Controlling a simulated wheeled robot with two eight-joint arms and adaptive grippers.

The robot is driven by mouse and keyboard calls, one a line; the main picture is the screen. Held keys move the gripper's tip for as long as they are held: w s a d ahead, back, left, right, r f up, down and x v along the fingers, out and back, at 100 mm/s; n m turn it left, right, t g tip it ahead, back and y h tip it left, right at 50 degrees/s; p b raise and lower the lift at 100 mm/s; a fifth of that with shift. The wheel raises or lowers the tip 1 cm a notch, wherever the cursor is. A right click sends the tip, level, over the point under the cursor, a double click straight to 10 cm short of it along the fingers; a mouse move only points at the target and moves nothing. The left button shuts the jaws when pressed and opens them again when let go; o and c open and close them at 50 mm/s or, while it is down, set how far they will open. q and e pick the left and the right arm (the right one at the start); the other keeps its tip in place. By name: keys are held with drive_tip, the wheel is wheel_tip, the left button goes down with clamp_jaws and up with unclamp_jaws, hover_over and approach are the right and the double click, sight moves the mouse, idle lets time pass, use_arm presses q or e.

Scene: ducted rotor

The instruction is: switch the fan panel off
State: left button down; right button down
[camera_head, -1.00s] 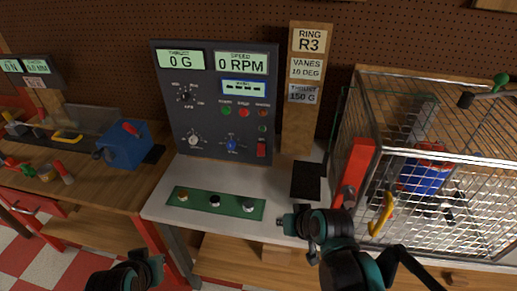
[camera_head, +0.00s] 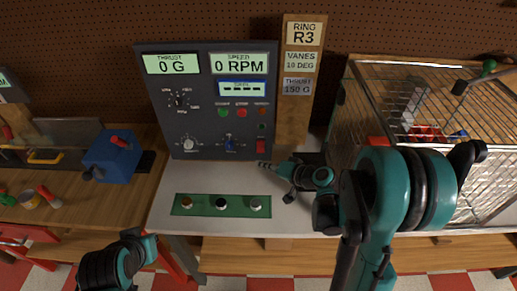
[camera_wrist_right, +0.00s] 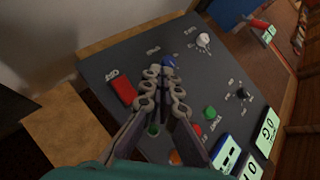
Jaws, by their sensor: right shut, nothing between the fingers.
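The dark fan panel (camera_head: 205,105) stands upright at the back of the bench. Its displays read THRUST 0 G and SPEED 0 RPM, and a smaller blue-framed display shows dashes. A red switch (camera_head: 260,146) sits at its lower right; it also shows in the right wrist view (camera_wrist_right: 122,92). My right gripper (camera_head: 262,164) is shut and empty, just below and in front of the red switch. In the right wrist view its fingertips (camera_wrist_right: 160,72) overlap the panel beside the switch, near a blue knob (camera_wrist_right: 168,61); contact cannot be told. My left gripper (camera_head: 148,245) is low at the left, its jaws unclear.
A green strip with three knobs (camera_head: 183,210) lies on the white bench top. A wooden post with labels (camera_head: 292,115) stands right of the panel, and a wire cage (camera_head: 350,130) is beyond it. A blue box (camera_head: 108,160) sits at left.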

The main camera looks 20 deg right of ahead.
sight(261, 147)
drive_tip(key=shift+s, duration=0.1)
drive_tip(key=w+d+f+b, duration=0.2)
drive_tip(key=w+f, duration=0.1)
drive_tip(key=w, duration=0.4)
drive_tip(key=shift+w+f, duration=0.35)
drive_tip(key=shift+w, duration=0.05)
drive_tip(key=shift+d, duration=0.1)
drive_tip(key=shift+b, duration=0.3)
idle(1.1)
drive_tip(key=shift+w+d+f, duration=0.1)
drive_tip(key=shift+w+f, duration=0.1)
drive_tip(key=shift+w, duration=0.15)
drive_tip(key=shift+w+d+f+b, duration=0.15)
drive_tip(key=shift+w+b, duration=0.25)
drive_tip(key=shift+b, duration=0.05)
idle(0.6)
drive_tip(key=shift+s, duration=0.1)
